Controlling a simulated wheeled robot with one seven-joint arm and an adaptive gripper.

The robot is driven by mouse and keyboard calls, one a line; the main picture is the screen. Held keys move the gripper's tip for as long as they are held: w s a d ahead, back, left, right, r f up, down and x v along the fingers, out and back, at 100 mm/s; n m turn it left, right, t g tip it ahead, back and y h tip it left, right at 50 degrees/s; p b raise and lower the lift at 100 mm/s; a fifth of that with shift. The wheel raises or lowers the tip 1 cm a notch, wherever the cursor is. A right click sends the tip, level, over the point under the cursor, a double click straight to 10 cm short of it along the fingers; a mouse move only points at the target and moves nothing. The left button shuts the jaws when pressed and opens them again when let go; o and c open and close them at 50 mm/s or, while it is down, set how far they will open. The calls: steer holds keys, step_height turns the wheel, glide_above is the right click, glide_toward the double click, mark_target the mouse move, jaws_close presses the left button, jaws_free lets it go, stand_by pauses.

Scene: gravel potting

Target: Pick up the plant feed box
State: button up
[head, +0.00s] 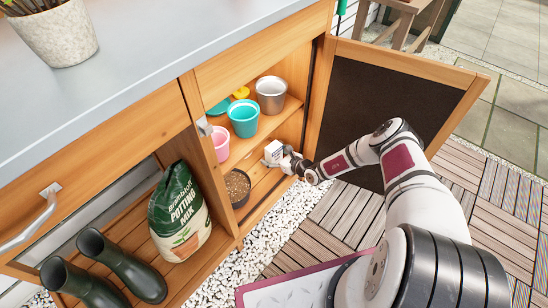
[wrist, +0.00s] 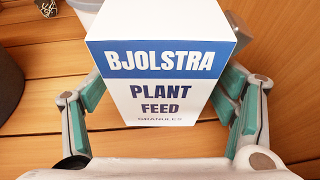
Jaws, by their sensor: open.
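The plant feed box (head: 274,151) is white with blue print and stands inside the open right-hand cabinet compartment. In the wrist view the box (wrist: 160,90) fills the middle, with its blue brand band and "PLANT FEED" lettering facing me.
A gravel-filled dark pot (head: 238,187) stands left of the box. The open door (head: 390,100) stands right. A potting mix bag (head: 180,213) is further left.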

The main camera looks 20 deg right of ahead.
mark_target(273, 146)
steer(key=shift+w, duration=0.1)
steer(key=c, duration=1.4)
step_height(273, 146, up, 10)
steer(key=p, duration=0.6)
